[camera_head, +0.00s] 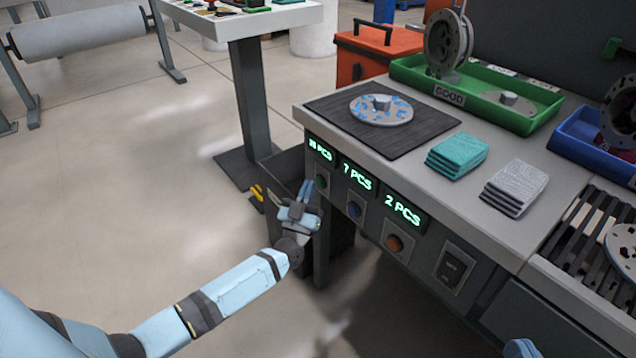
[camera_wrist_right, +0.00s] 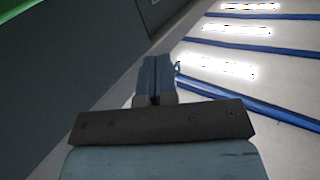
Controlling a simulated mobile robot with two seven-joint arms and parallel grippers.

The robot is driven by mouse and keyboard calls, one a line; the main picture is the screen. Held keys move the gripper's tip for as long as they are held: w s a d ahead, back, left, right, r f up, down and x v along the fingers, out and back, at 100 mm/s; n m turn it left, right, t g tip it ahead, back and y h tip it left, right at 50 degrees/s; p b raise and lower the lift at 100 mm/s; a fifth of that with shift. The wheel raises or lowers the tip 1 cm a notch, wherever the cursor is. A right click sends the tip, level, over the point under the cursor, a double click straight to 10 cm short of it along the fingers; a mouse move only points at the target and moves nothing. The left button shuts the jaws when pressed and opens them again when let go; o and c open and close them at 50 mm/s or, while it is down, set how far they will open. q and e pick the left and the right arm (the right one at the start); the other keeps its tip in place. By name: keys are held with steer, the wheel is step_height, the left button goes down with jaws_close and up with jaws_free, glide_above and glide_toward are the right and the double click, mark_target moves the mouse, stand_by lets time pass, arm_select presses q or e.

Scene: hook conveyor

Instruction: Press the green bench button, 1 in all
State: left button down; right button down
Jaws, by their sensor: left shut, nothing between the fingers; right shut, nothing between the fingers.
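The green bench button (camera_head: 321,181) is the leftmost of three round buttons on the bench's front panel, under the leftmost lit display. My left gripper (camera_head: 306,186) is shut and empty, pointing up at the left of this button. A small gap shows between the fingertips and the button in the head view; I cannot tell the distance in depth. My right gripper (camera_wrist_right: 155,75) is shut and empty in the right wrist view, with no button near it there.
A blue button (camera_head: 353,209) and an orange button (camera_head: 394,242) sit to the right, under displays reading 7 PCS and 2 PCS. A black switch plate (camera_head: 454,268) follows. The bench top holds a dark mat (camera_head: 325,104), teal cloths (camera_head: 457,152) and a green tray (camera_head: 408,72).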

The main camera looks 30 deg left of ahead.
arm_select(q)
steer(key=shift+w+d, duration=0.15)
steer(key=shift+w, duration=0.2)
stand_by(0.3)
stand_by(0.4)
steer(key=shift+s+a+p, duration=0.3)
steer(key=shift+s+p, duration=0.25)
steer(key=shift+s, duration=0.25)
steer(key=s+p, duration=0.1)
steer(key=s+a, duration=0.1)
steer(key=s, duration=0.1)
steer(key=s+a+p, duration=0.1)
steer(key=shift+s+p, duration=0.3)
stand_by(0.6)
